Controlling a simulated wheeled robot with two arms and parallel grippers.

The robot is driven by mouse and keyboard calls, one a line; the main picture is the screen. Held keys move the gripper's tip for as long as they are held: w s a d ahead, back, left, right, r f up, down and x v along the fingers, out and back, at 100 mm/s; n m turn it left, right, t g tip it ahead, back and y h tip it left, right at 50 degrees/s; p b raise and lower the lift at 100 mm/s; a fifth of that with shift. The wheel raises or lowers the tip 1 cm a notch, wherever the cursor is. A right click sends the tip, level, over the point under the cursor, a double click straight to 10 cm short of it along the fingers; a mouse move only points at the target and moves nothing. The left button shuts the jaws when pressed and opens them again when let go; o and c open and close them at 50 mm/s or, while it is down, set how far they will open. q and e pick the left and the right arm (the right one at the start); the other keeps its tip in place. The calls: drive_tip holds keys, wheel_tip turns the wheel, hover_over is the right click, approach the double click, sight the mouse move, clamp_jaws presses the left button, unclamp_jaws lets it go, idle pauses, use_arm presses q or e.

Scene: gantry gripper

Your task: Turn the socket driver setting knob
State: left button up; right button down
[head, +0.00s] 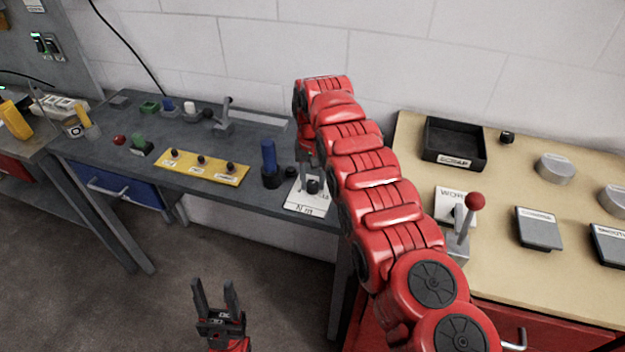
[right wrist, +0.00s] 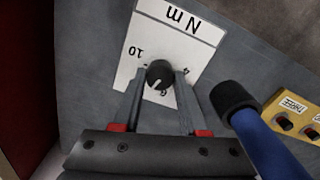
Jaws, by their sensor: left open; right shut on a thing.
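The setting knob (head: 313,187) is small, black and round. It sits on a white plate (head: 297,208) marked "N m" on the grey bench. The blue-handled driver (head: 269,157) stands upright left of the plate. My left gripper (head: 214,285) is open and empty in front of the bench.
A yellow strip (head: 202,167) with several black knobs lies left of the driver. A wooden table (head: 490,262) at right holds a black tray (head: 454,155), a red-balled lever (head: 475,201) and grey blocks. Floor is free around my left gripper.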

drive_tip(key=m, duration=0.3)
drive_tip(key=shift+f+m, duration=0.1)
drive_tip(key=shift+m, duration=0.3)
drive_tip(key=m, duration=0.3)
drive_tip(key=shift+m, duration=0.3)
drive_tip(key=m, duration=0.3)
drive_tip(key=shift+m+b, duration=0.3)
drive_tip(key=shift+b, duration=0.1)
drive_tip(key=shift+m, duration=1.8)
drive_tip(key=shift+d, duration=0.1)
drive_tip(key=shift+c, duration=2.2)
unclamp_jaws()
